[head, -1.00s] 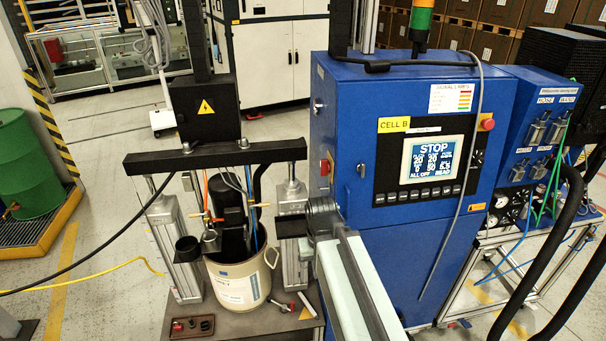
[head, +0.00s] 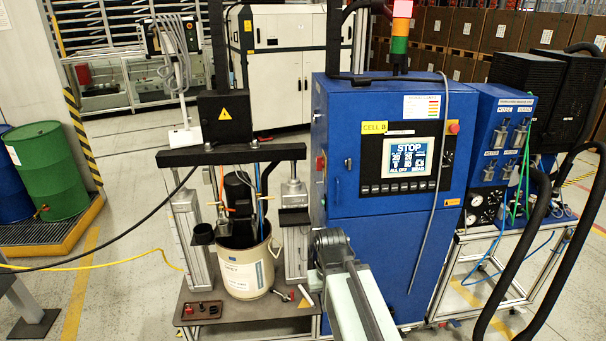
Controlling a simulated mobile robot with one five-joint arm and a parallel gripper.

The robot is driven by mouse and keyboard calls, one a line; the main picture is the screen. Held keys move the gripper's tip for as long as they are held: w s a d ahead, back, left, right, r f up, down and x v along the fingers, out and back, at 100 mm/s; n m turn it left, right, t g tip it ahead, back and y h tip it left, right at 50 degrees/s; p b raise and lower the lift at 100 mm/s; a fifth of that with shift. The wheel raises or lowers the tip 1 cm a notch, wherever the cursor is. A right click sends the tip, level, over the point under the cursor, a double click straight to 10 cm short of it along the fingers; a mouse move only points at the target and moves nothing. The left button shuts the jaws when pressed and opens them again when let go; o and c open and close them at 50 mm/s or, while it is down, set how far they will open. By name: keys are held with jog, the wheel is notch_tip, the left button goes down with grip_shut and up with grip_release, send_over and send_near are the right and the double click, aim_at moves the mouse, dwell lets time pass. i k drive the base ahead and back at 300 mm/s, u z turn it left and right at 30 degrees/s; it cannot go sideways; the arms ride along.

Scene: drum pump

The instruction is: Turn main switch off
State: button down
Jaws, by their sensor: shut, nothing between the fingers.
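The main switch (head: 320,162) is a small red piece on the left side face of the blue control cabinet (head: 340,240). It is seen at a steep angle, so I cannot tell its handle position. The cabinet screen (head: 409,158) reads STOP and ALL OFF. My arm reaches forward from the bottom of the head view, in front of the cabinet's lower left edge and below the switch. Its wrist hides my gripper, so I cannot see the fingers. The arm appears well apart from the switch.
Left of the cabinet stands the drum press with a crossbar (head: 230,154) and a pale drum (head: 247,272). A cable (head: 432,190) hangs over the cabinet front. Black hoses (head: 540,250) loop at the right. A green barrel (head: 50,170) stands on a yellow-edged pallet at the left.

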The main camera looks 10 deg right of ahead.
aim_at(319, 162)
jog(key=z, duration=0.15)
jog(key=i, duration=0.9)
jog(key=z, duration=0.15)
jog(key=k, duration=1.2)
jog(key=u, duration=1.45)
jog(key=i, duration=1)
jog(key=z, duration=0.1)
